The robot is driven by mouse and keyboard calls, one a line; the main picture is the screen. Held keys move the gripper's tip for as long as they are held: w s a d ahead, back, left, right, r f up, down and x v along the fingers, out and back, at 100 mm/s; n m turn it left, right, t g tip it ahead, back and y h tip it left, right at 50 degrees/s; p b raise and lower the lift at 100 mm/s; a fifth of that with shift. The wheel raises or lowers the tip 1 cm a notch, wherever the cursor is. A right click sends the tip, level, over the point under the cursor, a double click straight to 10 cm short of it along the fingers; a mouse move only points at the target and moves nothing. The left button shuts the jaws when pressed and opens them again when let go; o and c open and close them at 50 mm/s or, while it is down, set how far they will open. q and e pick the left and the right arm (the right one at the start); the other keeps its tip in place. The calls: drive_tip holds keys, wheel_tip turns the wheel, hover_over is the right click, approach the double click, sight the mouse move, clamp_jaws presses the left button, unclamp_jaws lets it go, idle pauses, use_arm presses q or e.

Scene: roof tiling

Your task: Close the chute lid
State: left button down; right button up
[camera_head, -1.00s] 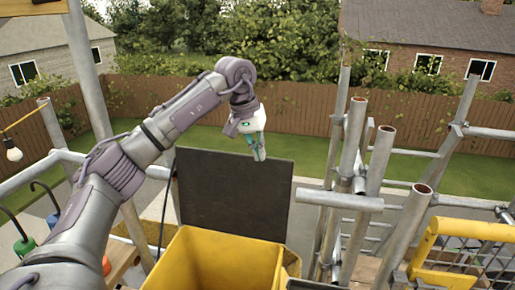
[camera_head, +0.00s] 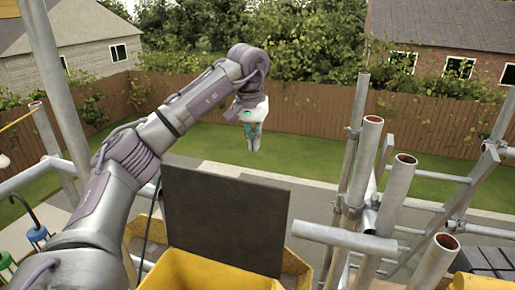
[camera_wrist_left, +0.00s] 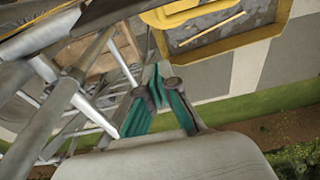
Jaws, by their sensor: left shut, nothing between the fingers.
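The chute lid is a dark flat panel (camera_head: 225,218) standing upright, open, at the back of the yellow chute (camera_head: 205,272) in the head view. My left gripper (camera_head: 254,145) hangs above and beyond the lid's top edge, with its fingers pointing down. Its fingers are shut and hold nothing, and they look apart from the lid. In the left wrist view the teal fingers of this gripper (camera_wrist_left: 158,85) show in the middle. The lid cannot be made out for certain there. My right gripper is not in view.
Grey scaffold tubes (camera_head: 365,170) stand close to the right of the chute, one lying level near the lid. A thin dark cord runs down the lid's left side. Beyond are a pavement, a lawn (camera_head: 325,157) and a wooden fence (camera_head: 310,110).

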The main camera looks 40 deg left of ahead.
use_arm(q)
wheel_tip(320, 180, down, 8)
drive_tip(key=s+p, duration=0.3)
drive_tip(key=shift+d+r+p, duration=0.25)
drive_tip(key=shift+d+p, duration=0.1)
drive_tip(key=shift+d, duration=0.05)
